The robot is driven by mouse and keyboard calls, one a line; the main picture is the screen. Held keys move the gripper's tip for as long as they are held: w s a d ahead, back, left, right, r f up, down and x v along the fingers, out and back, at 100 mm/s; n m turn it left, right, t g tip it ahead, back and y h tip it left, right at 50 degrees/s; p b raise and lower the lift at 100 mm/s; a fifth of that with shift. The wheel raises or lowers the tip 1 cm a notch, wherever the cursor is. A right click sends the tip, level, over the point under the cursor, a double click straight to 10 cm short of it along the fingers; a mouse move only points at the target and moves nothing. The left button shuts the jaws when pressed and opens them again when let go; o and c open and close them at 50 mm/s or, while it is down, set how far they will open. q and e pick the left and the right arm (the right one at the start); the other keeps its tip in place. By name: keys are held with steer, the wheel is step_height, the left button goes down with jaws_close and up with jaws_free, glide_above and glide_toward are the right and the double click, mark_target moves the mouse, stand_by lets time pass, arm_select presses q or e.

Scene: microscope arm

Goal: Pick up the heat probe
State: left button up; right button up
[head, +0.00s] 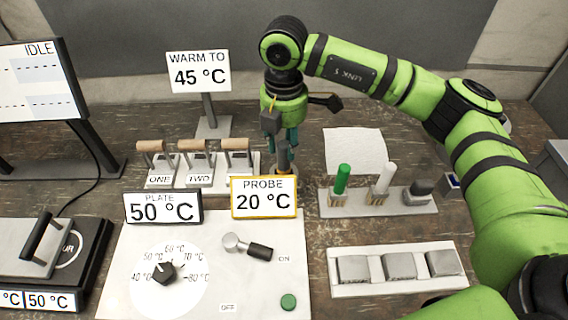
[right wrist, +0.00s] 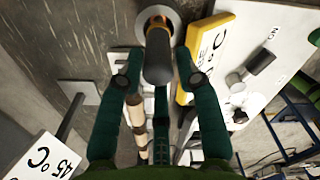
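The heat probe (head: 283,157) has a dark grey upright handle and stands behind the yellow-framed "PROBE 20 °C" sign (head: 264,198). In the right wrist view the probe (right wrist: 158,58) shows its handle end-on, with an orange collar and a round grey base beyond it. My right gripper (head: 280,137) points down over the probe. In the wrist view its green fingers (right wrist: 156,75) are spread, one on each side of the handle, with gaps visible. Its lower end is hidden by the sign in the head view. My left gripper is not in view.
Three wooden-handled stamps (head: 193,147) stand in a rack left of the probe. The "WARM TO 45 °C" sign (head: 199,72) rises behind. A holder (head: 410,208) with green, white and grey pegs is to the right. The control panel (head: 215,290) lies in front.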

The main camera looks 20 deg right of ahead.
mark_target(284, 160)
step_height(284, 160, down, 5)
steer(key=shift+r+p, duration=0.1)
steer(key=shift+p, duration=0.9)
steer(key=shift+w+f, duration=0.1)
steer(key=shift+f, duration=0.5)
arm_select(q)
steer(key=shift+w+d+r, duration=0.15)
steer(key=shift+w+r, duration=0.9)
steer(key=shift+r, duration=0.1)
arm_select(e)
steer(key=c, duration=0.6)
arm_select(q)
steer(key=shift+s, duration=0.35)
arm_select(e)
jaws_close()
